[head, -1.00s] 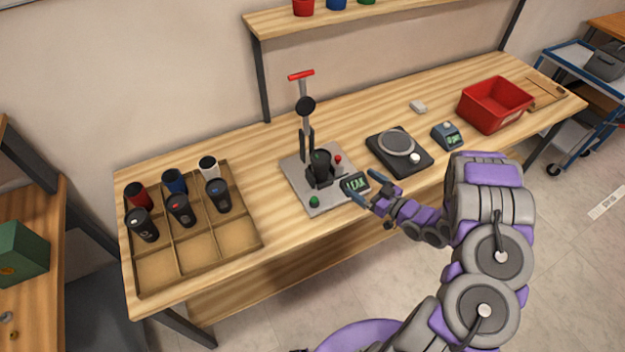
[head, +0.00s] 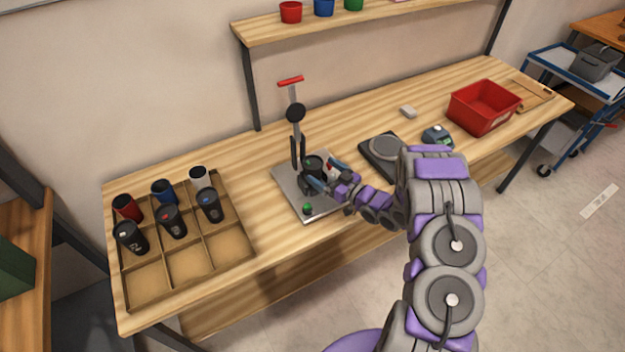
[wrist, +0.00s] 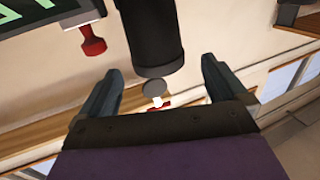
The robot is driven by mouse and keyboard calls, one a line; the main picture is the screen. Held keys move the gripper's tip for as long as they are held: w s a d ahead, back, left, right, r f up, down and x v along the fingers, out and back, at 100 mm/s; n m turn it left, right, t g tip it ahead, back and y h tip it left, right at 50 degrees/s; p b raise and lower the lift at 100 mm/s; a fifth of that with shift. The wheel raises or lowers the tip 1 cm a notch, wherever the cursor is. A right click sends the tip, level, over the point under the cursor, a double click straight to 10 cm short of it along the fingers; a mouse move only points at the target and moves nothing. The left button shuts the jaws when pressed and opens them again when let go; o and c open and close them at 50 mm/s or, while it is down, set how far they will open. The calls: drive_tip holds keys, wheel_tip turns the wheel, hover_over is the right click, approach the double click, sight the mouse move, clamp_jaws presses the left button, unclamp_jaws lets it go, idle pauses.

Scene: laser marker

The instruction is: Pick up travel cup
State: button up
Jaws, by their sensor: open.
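A black travel cup (head: 313,164) stands upright in the fixture of the laser marker plate (head: 291,189). In the wrist view a dark cylinder, which looks like this cup (wrist: 152,35), fills the top middle. My gripper (head: 328,174) is at the cup's right side in the head view and partly covers it. Its fingers are open, one on each side of the cylinder in the wrist view (wrist: 162,72), with gaps on both sides. I cannot tell how deep the cup sits between them. More cups, such as a black one (head: 131,238), stand in the wooden tray (head: 193,258) at left.
The marker's upright post with a red handle (head: 291,81) rises behind the cup. A red button (wrist: 92,38) is close to one finger. A scale (head: 380,158) and a red bin (head: 485,106) stand to the right. A shelf (head: 380,24) hangs above.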

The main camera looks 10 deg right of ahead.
sight(306, 159)
drive_tip(key=shift+b+x, duration=0.7)
drive_tip(key=shift+x, duration=2.1)
drive_tip(key=shift+d, duration=0.2)
drive_tip(key=shift+c, duration=0.4)
drive_tip(key=c, duration=0.6)
